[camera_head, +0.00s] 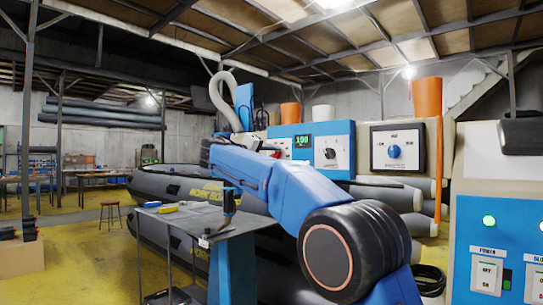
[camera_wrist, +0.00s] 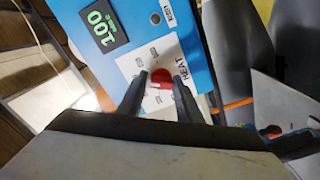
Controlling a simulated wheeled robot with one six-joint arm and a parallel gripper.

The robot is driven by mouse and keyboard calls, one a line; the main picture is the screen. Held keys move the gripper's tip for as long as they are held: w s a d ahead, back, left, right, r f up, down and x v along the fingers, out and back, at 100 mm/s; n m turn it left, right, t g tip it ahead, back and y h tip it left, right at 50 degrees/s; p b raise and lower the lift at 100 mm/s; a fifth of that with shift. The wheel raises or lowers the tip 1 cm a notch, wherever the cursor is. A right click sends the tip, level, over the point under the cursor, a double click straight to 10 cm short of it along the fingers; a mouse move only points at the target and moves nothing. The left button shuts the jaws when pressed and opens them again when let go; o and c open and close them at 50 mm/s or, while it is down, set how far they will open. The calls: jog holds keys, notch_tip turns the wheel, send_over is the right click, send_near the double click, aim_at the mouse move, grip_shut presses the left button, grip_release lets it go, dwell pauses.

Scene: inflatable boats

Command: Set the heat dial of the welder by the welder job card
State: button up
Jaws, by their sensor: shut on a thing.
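The heat dial (camera_wrist: 160,77) is a red knob with a pale pointer mark on a white plate labelled HEAT, in the wrist view. My gripper (camera_wrist: 161,79) has its two dark fingers on either side of the knob and is shut on it. The welder (camera_wrist: 183,42) has a blue face, and its green display (camera_wrist: 102,25) beside the plate appears to read 100. A green display (camera_head: 302,140) also shows on a blue panel in the head view. I cannot make out the gripper clearly there, and no job card is readable in either view.
A press panel (camera_head: 397,150) with a blue knob stands to the right. A power panel (camera_head: 497,250) with switches is at the near right. A grey workbench (camera_head: 190,222) with tools stands left of my arm, before a dark inflatable boat (camera_head: 160,185). Yellow floor lies open at left.

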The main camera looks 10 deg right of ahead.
jog(key=m, duration=0.5)
jog(key=shift+f, duration=0.25)
jog(key=shift+m, duration=0.3)
jog(key=o, duration=1)
jog(key=shift+o, duration=0.2)
jog(key=v, duration=1.7)
jog(key=shift+a, duration=0.15)
jog(key=shift+s+r, duration=0.1)
